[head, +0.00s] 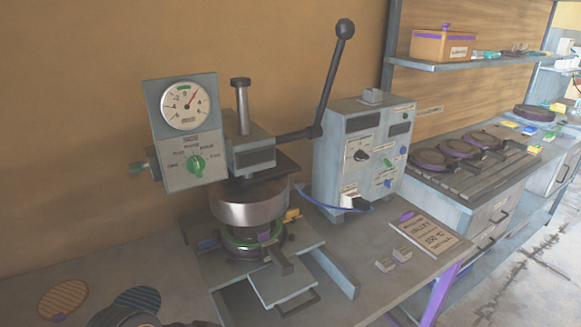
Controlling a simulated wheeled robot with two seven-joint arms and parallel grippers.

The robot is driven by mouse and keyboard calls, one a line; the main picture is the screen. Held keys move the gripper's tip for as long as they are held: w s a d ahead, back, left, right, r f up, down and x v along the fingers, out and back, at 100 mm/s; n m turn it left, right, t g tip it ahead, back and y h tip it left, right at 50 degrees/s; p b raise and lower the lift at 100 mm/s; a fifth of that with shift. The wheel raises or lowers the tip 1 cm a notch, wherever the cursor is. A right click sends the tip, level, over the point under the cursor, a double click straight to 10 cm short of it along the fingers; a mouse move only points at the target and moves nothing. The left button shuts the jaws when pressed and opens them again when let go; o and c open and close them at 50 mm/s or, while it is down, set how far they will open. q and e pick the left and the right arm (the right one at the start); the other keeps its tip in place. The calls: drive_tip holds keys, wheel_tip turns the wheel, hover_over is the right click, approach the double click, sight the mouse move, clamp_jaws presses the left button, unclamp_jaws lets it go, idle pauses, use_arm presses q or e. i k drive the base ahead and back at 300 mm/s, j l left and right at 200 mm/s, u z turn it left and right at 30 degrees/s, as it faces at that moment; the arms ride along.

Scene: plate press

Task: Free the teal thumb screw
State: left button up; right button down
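The plate press (247,150) stands on the bench with a dial gauge (185,105) and a green selector knob (196,165) on its front box. A small grey-teal screw knob (137,167) sticks out of the left side of that box. It may be the teal thumb screw, but its colour is hard to tell. The long lever (335,80) points up with a black ball on top. A steel cylinder (250,205) sits under the press head above a green ring (240,240).
A grey control box (335,160) stands right of the press, with a blue cable (318,205) at its foot. A sign plate (423,235) and small blocks (393,260) lie on the bench. Round pads (63,300) lie at front left. A side counter (450,185) holds dark discs.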

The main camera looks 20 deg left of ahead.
sight(136, 167)
drive_tip(key=k+j+u, duration=0.1)
drive_tip(key=j+u, duration=0.15)
drive_tip(key=u, duration=0.15)
drive_tip(key=j+u, duration=0.6)
drive_tip(key=u, duration=0.25)
drive_tip(key=k+j, duration=0.05)
